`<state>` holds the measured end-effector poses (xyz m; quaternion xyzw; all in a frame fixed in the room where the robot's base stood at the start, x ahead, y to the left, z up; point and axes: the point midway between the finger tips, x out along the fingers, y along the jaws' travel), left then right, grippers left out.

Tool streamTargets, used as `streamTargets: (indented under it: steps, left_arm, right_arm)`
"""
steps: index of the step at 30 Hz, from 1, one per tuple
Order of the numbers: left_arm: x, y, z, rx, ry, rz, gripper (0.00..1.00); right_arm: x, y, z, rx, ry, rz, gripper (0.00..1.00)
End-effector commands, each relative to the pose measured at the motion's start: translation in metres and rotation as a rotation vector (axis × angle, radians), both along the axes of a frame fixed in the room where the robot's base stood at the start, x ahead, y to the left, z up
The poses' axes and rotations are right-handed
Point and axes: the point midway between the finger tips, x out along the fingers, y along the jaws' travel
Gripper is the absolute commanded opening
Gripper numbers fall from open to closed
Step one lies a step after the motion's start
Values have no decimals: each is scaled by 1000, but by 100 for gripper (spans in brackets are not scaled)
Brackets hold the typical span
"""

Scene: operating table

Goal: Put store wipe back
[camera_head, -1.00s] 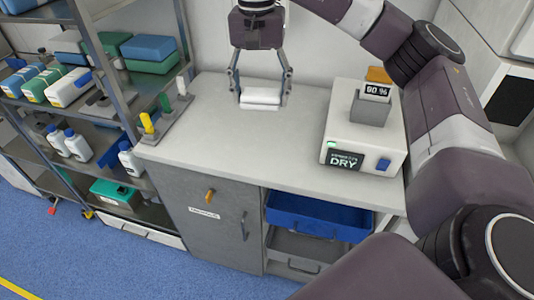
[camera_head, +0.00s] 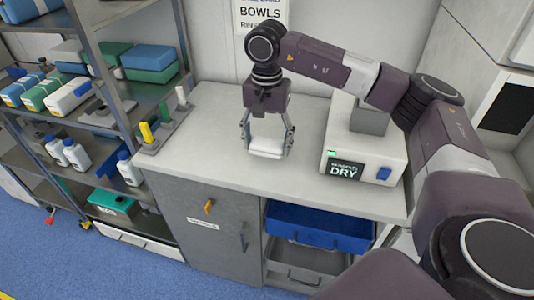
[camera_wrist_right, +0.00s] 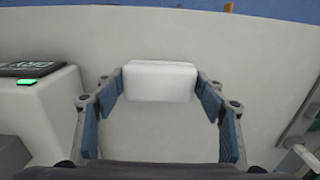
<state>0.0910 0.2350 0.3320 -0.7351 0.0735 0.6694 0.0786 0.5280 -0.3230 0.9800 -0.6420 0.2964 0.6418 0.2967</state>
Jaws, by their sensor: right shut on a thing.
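The white folded wipe (camera_head: 266,148) is between the fingers of my right gripper (camera_head: 267,143), over the front middle of the grey counter (camera_head: 215,125). The gripper points down and its fingertips press the wipe's two ends. In the right wrist view the wipe (camera_wrist_right: 160,80) spans between the blue-grey finger pads of the gripper (camera_wrist_right: 162,88). I cannot tell how far it is above the counter. My left gripper is not in view.
A white dryer box (camera_head: 363,155) labelled DRY stands right of the gripper. A small rack with coloured handles (camera_head: 165,125) stands at the counter's left. A shelf (camera_head: 100,85) with bottles and packs is further left. A blue bin (camera_head: 320,227) sits below the counter.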

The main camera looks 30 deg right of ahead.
Motion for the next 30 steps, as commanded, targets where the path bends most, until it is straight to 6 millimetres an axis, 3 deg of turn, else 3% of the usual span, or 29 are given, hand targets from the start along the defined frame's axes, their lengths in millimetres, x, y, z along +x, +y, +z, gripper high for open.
streamTargets:
  steps: [9,22,23,27,30]
  left_arm:
    - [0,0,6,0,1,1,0]
    - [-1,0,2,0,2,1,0]
    - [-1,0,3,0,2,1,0]
    - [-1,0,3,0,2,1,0]
    - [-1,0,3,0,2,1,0]
  right_arm:
    - [-1,0,-40,-1,3,0,45]
    - [0,0,-49,-1,0,1,45]
    - [0,0,-48,-1,-1,0,66]
    - [0,0,-47,-1,0,1,82]
    - [0,0,-47,-1,-1,1,82]
